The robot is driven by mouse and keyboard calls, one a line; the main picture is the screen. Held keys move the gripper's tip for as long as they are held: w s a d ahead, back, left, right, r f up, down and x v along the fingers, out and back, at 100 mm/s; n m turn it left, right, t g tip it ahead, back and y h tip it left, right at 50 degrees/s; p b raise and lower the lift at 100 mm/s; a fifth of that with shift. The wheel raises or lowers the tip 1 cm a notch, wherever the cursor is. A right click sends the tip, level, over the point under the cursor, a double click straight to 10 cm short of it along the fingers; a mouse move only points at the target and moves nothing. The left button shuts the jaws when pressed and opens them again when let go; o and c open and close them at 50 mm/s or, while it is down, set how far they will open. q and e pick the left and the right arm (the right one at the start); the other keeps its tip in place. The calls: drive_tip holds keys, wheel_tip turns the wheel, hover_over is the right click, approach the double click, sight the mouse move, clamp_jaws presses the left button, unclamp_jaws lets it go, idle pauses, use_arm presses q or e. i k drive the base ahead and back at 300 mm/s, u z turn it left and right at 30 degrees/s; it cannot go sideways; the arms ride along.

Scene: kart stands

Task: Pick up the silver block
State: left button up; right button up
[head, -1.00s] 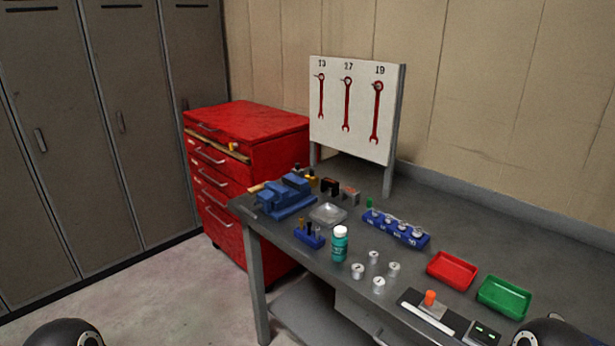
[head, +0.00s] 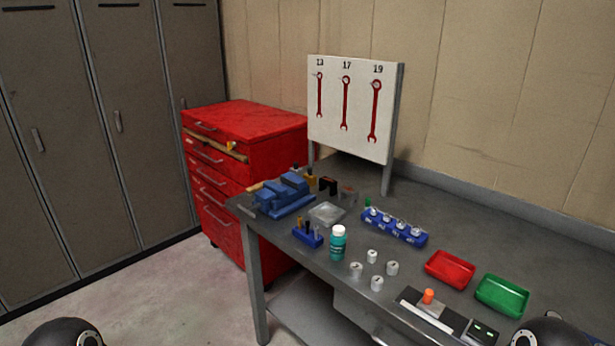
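No single block stands out clearly as silver. A small greyish block (head: 348,194) stands on the workbench behind a shallow clear tray (head: 326,213), beside a dark block (head: 327,186); it is too small to be sure of its material. Several small silver cylinders (head: 376,283) stand upright in a cluster near the bench's front edge. Neither gripper shows; only dark rounded parts of my arms appear at the bottom left and bottom right corners.
The bench (head: 300,262) holds a blue vise (head: 284,195), a teal bottle (head: 338,243), a blue rack (head: 395,227), a red tray (head: 450,268) and a green tray (head: 502,295). A wrench board (head: 350,140) stands behind. A red cabinet (head: 250,125) is at the left.

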sight(299, 172)
drive_tip(key=u, duration=0.8)
drive_tip(key=k, duration=0.85)
drive_tip(key=u, duration=0.75)
drive_tip(key=k, duration=0.4)
drive_tip(key=u, duration=0.6)
drive_tip(key=i, duration=2.65)
drive_tip(key=z, duration=0.65)
drive_tip(key=i, duration=1.35)
drive_tip(key=z, duration=1.1)
drive_tip(key=i, duration=1)
drive_tip(key=z, duration=0.95)
